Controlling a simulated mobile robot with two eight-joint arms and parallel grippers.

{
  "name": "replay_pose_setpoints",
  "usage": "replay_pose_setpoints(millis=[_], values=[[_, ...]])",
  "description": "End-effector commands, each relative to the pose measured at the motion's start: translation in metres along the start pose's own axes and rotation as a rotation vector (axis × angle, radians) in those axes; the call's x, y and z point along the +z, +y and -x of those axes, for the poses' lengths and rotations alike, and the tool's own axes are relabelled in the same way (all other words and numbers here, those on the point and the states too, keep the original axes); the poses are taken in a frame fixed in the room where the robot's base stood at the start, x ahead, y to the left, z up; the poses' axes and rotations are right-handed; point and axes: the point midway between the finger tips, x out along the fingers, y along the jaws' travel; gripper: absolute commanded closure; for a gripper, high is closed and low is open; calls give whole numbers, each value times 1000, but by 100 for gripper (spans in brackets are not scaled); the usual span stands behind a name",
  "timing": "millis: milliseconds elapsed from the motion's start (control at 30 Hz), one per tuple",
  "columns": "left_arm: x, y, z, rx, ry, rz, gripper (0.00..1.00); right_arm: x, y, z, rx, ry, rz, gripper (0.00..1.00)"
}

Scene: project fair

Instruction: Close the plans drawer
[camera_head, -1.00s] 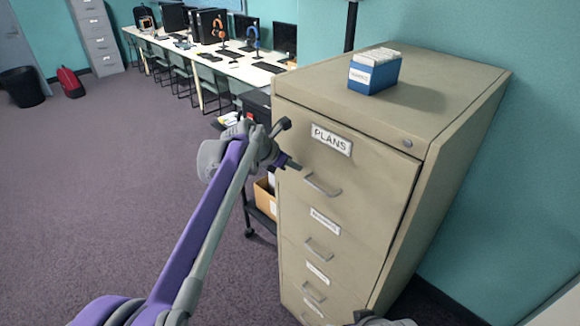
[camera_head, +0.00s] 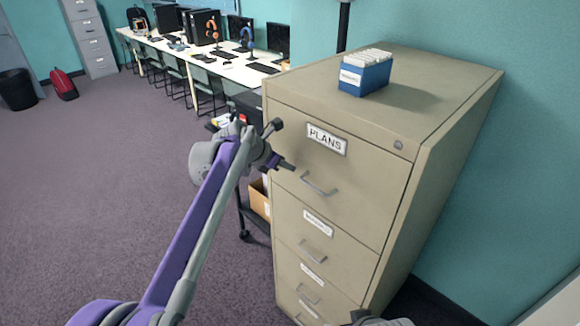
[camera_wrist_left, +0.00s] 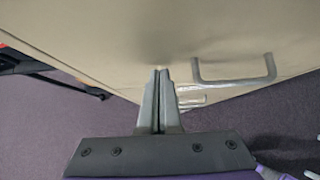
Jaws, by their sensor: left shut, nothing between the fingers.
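The plans drawer (camera_head: 365,185) is the top drawer of a beige filing cabinet (camera_head: 450,150), with a "PLANS" label and a metal handle (camera_head: 318,186). Its front looks flush with the cabinet, with only a thin seam at its right edge. My left gripper (camera_head: 288,166) is shut and empty, at the left part of the drawer front, left of the handle. In the left wrist view, the closed fingertips (camera_wrist_left: 161,74) meet or almost meet the beige front (camera_wrist_left: 120,45), with the handle (camera_wrist_left: 235,78) to their right.
A blue card box (camera_head: 364,76) stands on the cabinet top. Lower drawers with handles (camera_head: 315,252) look shut. A dark cart with a cardboard box (camera_head: 260,198) stands left of the cabinet. Desks with computers (camera_head: 220,62) line the back wall. Carpet at left is open.

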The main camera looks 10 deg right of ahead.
Motion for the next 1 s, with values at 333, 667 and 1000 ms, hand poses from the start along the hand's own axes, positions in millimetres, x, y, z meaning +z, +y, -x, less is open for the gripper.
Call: replay_pose_setpoints(millis=[333, 667, 1000], values=[[-15, 8, 69, -1, 6, -1, 100, 6, 0, -5, 0, -6, 0, 0], [-15, 7, 110, -1, 8, -12, 100, 7, 0, -6, 0, -7, 0, 0], [-125, -31, 160, 58, 189, -716, 100, 7, 0, -6, 0, -7, 0, 0]])
